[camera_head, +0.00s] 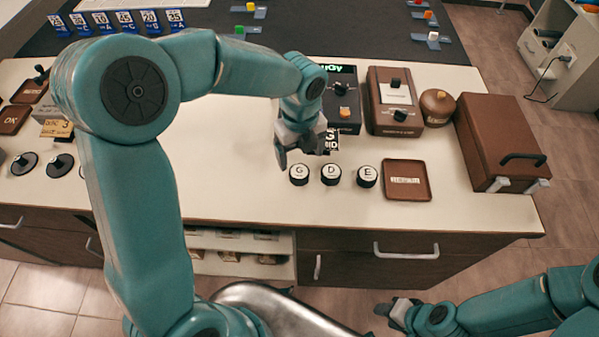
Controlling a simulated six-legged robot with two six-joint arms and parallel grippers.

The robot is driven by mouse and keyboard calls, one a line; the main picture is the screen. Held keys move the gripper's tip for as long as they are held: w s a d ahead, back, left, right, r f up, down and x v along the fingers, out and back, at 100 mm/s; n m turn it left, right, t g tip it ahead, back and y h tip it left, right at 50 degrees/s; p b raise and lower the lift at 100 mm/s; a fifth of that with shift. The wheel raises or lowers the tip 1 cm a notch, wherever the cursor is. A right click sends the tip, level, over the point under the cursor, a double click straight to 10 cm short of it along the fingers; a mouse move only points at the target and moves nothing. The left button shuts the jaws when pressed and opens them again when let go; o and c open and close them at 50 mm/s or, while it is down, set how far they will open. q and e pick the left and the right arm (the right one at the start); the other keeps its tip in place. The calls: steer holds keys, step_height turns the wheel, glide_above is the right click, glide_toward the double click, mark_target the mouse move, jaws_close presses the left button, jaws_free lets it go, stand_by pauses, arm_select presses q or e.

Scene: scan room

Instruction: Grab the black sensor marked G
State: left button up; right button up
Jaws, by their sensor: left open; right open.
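The black sensor marked G (299,174) stands on the white counter, a short round piece with a white lettered top. It is the leftmost of a row, beside the sensor marked D (331,174) and the sensor marked E (367,176). My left gripper (282,165) is open, just above and to the left of the G sensor. I cannot tell whether a finger touches it. My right gripper (384,309) is low in front of the counter, away from the sensors, and is open.
A brown tray (407,194) lies right of the sensors. Behind stand a black device (342,112), a brown control box (394,118) and a round brown pot (437,106). A large brown case (490,140) fills the right end. The counter left of the sensors (225,180) is clear.

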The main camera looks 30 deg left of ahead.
mark_target(299, 171)
arm_select(q)
steer(key=shift+s+f, duration=0.15)
steer(key=shift+f, duration=0.25)
steer(key=shift+s+f, duration=0.1)
steer(key=shift+f, duration=2.65)
steer(key=c, duration=1.2)
